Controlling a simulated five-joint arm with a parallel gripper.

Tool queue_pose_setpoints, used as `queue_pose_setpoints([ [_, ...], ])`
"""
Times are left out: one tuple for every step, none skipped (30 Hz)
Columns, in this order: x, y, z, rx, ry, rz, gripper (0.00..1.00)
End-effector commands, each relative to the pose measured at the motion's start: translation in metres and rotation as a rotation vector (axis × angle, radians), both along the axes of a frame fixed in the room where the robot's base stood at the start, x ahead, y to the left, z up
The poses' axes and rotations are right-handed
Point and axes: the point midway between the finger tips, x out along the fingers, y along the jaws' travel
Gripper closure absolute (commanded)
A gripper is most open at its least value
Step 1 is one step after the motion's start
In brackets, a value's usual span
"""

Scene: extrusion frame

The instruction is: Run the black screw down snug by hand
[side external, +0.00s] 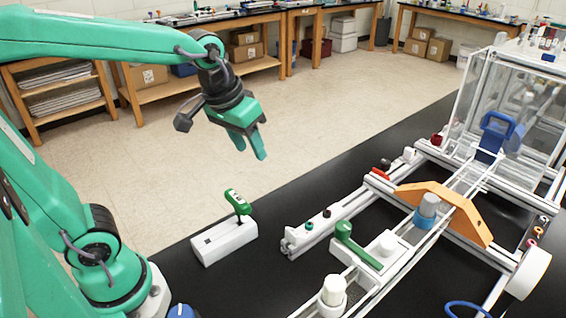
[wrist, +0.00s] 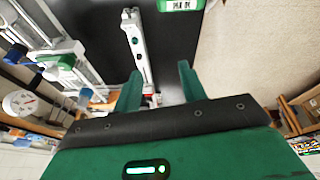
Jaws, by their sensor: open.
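A small black screw (side external: 327,212) stands on the pale extrusion rail (side external: 345,205), beside a green screw (side external: 309,226). How far in the black screw sits is too small to tell. The rail (wrist: 139,50) and green screw (wrist: 135,41) also show in the wrist view; the black screw is not clear there. My gripper (side external: 249,148) is open and empty, raised in the air to the upper left of the rail. Its two green fingers (wrist: 160,72) point down, apart from everything.
A green-handled tool (side external: 238,202) stands in a white block (side external: 224,241) left of the rail. The extrusion frame carries an orange bracket (side external: 440,208), a green lever (side external: 345,234) and several knobs. A clear box (side external: 510,105) stands at the back right. Black bench surface is free around the block.

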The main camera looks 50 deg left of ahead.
Motion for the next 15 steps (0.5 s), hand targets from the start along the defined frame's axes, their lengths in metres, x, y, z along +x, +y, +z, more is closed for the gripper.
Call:
queue_pose_setpoints([
  [0.009, -0.003, -0.003, -0.004, 0.019, 0.010, 0.58],
  [0.014, -0.005, -0.004, -0.008, 0.029, 0.018, 0.58],
  [0.021, -0.007, -0.006, -0.011, 0.041, 0.028, 0.58],
  [0.026, -0.009, -0.008, -0.013, 0.051, 0.036, 0.58],
  [0.031, -0.011, -0.009, -0.016, 0.061, 0.045, 0.58],
  [0.037, -0.014, -0.012, -0.018, 0.072, 0.054, 0.58],
  [0.042, -0.016, -0.014, -0.021, 0.082, 0.064, 0.58],
  [0.047, -0.018, -0.016, -0.023, 0.091, 0.071, 0.58],
  [0.054, -0.020, -0.019, -0.026, 0.104, 0.083, 0.58],
  [0.059, -0.023, -0.022, -0.027, 0.112, 0.089, 0.58],
  [0.063, -0.025, -0.025, -0.029, 0.122, 0.098, 0.58],
  [0.070, -0.028, -0.028, -0.031, 0.133, 0.109, 0.58],
  [0.075, -0.030, -0.032, -0.032, 0.144, 0.116, 0.58],
  [0.079, -0.032, -0.035, -0.032, 0.153, 0.126, 0.58],
  [0.085, -0.035, -0.039, -0.034, 0.165, 0.136, 0.58],
])
